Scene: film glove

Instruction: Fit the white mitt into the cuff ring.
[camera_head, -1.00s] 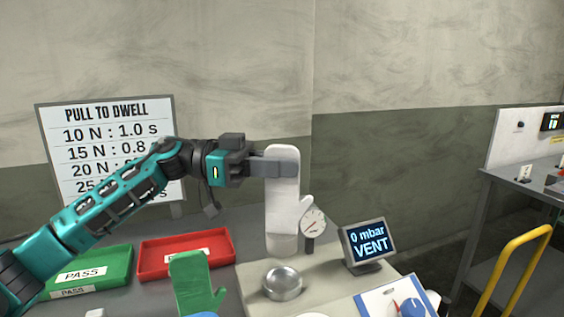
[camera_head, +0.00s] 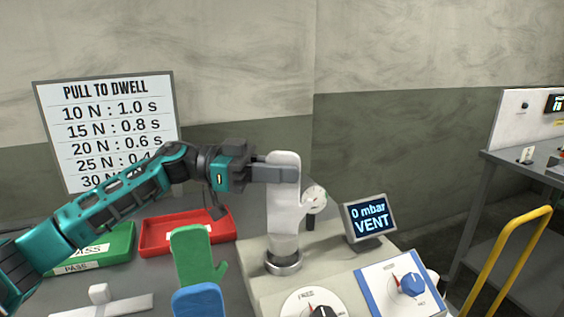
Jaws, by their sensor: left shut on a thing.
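The white mitt (camera_head: 284,218) hangs upright, its thumb to the right. My left gripper (camera_head: 275,172) comes in from the left and is shut on the mitt's upper part. The metal cuff ring (camera_head: 283,262) sits on the beige tester (camera_head: 254,277) directly below the mitt. The mitt's lower end meets the ring's top in the picture; I cannot tell how far it sits inside. My right gripper is not in view.
A green mitt (camera_head: 193,255) and a blue mitt (camera_head: 199,300) stand left of the tester. Behind them are a red tray (camera_head: 160,250) and a green PASS tray (camera_head: 118,252). A gauge (camera_head: 314,199) and a "0 mbar VENT" display (camera_head: 367,216) stand right of the mitt.

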